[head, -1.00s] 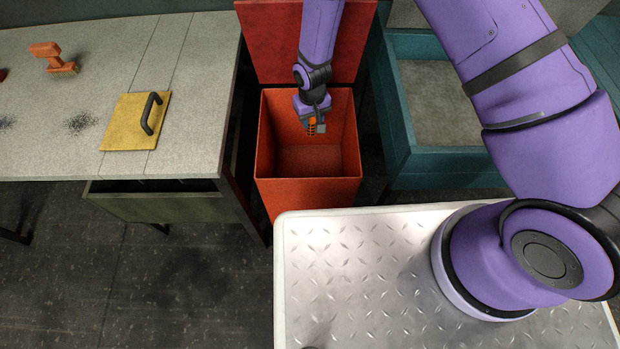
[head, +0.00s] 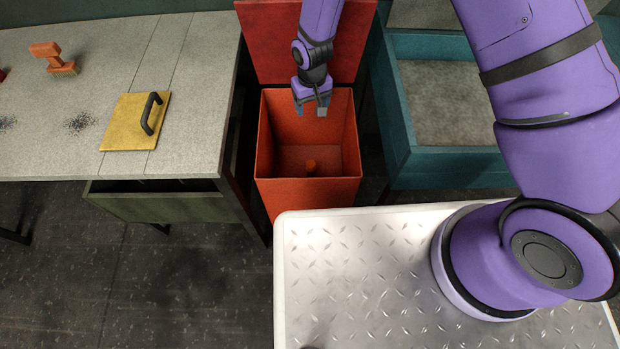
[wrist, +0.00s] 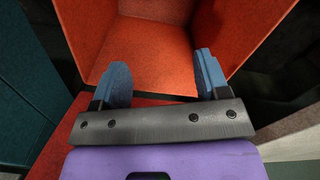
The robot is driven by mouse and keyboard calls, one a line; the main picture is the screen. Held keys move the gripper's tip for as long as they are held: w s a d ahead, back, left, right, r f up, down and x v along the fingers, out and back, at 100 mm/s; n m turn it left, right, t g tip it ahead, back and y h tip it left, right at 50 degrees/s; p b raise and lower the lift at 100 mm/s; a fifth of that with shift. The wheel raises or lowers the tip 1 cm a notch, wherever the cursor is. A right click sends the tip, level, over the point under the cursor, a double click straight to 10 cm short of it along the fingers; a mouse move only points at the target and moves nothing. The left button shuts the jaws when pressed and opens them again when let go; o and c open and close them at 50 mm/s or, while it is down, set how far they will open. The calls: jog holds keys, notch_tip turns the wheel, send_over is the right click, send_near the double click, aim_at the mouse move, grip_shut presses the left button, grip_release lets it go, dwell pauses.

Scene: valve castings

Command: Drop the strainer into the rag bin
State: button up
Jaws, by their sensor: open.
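The rag bin (head: 308,197) is an open-topped orange-red box with its red lid raised behind it. In the wrist view my gripper (wrist: 163,82) shows two blue fingers spread apart, with the bin's orange inner walls (wrist: 150,45) beyond. The strainer does not show in the wrist view.
A grey workbench (head: 190,80) stands left of the bin, with a yellow float with a black handle (head: 128,132) and an orange tool (head: 52,57) on it. A teal open-topped box (head: 445,165) stands to the right.

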jog(key=shift+r, duration=2.2)
jog(key=shift+s, duration=0.1)
